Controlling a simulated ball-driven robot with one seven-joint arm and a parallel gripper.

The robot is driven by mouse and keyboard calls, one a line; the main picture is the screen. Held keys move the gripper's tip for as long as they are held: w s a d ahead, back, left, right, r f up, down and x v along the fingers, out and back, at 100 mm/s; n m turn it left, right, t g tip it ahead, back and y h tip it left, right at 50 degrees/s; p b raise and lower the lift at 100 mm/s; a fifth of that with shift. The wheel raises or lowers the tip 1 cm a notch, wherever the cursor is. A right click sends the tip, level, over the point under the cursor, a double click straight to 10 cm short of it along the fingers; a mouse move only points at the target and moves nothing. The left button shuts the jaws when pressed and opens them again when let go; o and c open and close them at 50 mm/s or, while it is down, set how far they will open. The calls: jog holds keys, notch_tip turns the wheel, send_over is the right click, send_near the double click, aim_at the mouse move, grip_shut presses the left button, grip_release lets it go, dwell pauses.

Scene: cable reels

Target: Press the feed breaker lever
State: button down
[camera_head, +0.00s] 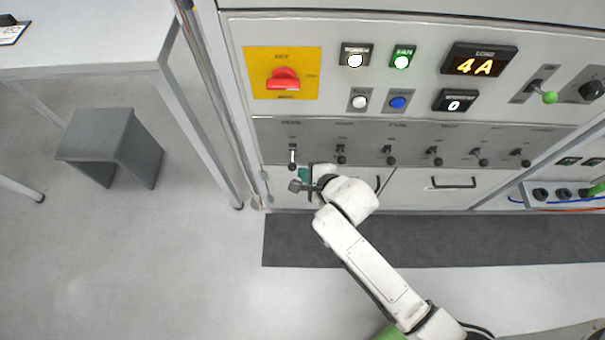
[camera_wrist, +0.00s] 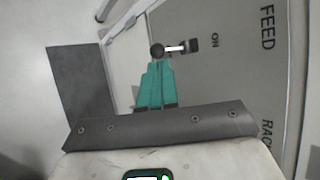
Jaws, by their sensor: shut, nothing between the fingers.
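The feed breaker lever (camera_head: 292,158) is the leftmost of a row of levers on the grey strip of the cabinet, and its handle points down in the head view. In the wrist view its black ball knob (camera_wrist: 157,50) and short metal stem lie beside the words ON and FEED. My gripper (camera_wrist: 156,66) has teal fingers that are shut and empty. Their tips are at the knob in the wrist view; I cannot tell whether they touch it. In the head view my gripper (camera_head: 305,174) is just below and right of the lever.
Several similar levers, the nearest (camera_head: 341,150), continue to the right. Above are a red switch on a yellow plate (camera_head: 283,78), lit buttons and a load display (camera_head: 478,65) reading 4A. A table (camera_head: 85,66) and grey stool (camera_head: 112,140) stand left. The floor at lower left is clear.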

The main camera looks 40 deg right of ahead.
jog(key=s+r+b, duration=0.1)
jog(key=s+r, duration=0.3)
jog(key=s, duration=0.5)
jog(key=shift+a, duration=0.45)
jog(key=s+d+n+g, duration=0.3)
jog(key=s+n, duration=0.3)
jog(key=n, duration=0.5)
jog(key=s+d+n+g, duration=0.3)
jog(key=s+n+g, duration=0.2)
jog(key=n, duration=0.6)
jog(key=shift+s+r+n+g+h, duration=0.3)
jog(key=shift+s+r+g, duration=0.15)
jog(key=shift+s, duration=0.25)
jog(key=shift+d, duration=0.1)
dwell(0.7)
